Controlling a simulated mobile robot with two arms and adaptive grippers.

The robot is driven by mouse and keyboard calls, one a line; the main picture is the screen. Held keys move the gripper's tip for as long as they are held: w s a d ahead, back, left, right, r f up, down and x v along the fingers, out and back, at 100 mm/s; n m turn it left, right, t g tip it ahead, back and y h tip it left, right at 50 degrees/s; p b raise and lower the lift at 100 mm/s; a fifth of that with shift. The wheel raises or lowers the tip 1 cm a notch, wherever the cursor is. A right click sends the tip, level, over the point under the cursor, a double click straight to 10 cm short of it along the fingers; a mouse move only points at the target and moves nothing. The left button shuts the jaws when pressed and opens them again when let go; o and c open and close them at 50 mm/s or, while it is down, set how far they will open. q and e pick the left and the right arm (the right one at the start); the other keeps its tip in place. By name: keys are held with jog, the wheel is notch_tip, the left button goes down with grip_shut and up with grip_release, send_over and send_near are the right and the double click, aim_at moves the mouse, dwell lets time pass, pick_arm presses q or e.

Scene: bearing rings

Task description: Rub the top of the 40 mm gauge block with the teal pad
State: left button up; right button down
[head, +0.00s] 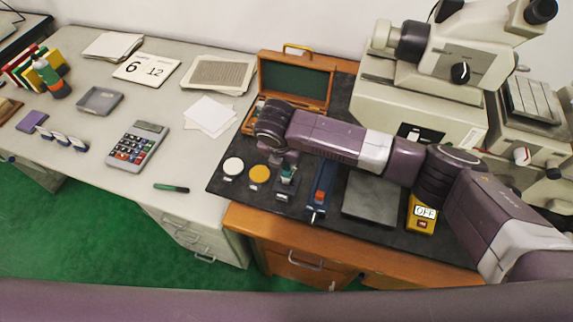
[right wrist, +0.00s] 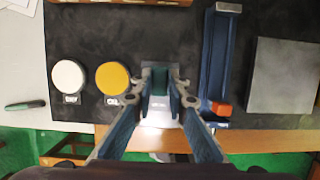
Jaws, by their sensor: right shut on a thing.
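My right gripper (head: 286,175) is shut on the teal pad (head: 289,168), over the dark mat to the right of the yellow disc. In the right wrist view the gripper (right wrist: 159,94) has its two fingers on either side of the teal pad (right wrist: 154,78). A pale, bright piece (right wrist: 158,113) shows between the fingers just below the pad; I cannot tell if it is a block or a label. I cannot make out the 40 mm gauge block for certain. My left gripper is not in view.
A white disc (head: 233,166) and a yellow disc (head: 260,175) lie left of the gripper. A blue clamp-like tool (head: 320,190) and a grey plate (head: 371,200) lie right. An open wooden case (head: 328,84) and a microscope (head: 420,95) stand behind.

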jog(key=shift+s, duration=0.1)
dwell(0.3)
jog(key=shift+s+a+p, duration=0.15)
jog(key=shift+s+p, duration=0.4)
jog(key=shift+p, duration=0.1)
jog(key=shift+s+f, duration=0.1)
jog(key=shift+s, duration=0.05)
jog(key=shift+w+d, duration=0.2)
jog(key=shift+w, duration=0.6)
jog(key=shift+s+a+p, duration=0.1)
jog(key=shift+s+p, duration=0.2)
jog(key=shift+p, duration=0.05)
jog(key=shift+s+a+p, duration=0.15)
jog(key=shift+s+p, duration=0.2)
jog(key=shift+s, duration=0.15)
jog(key=shift+w, duration=0.2)
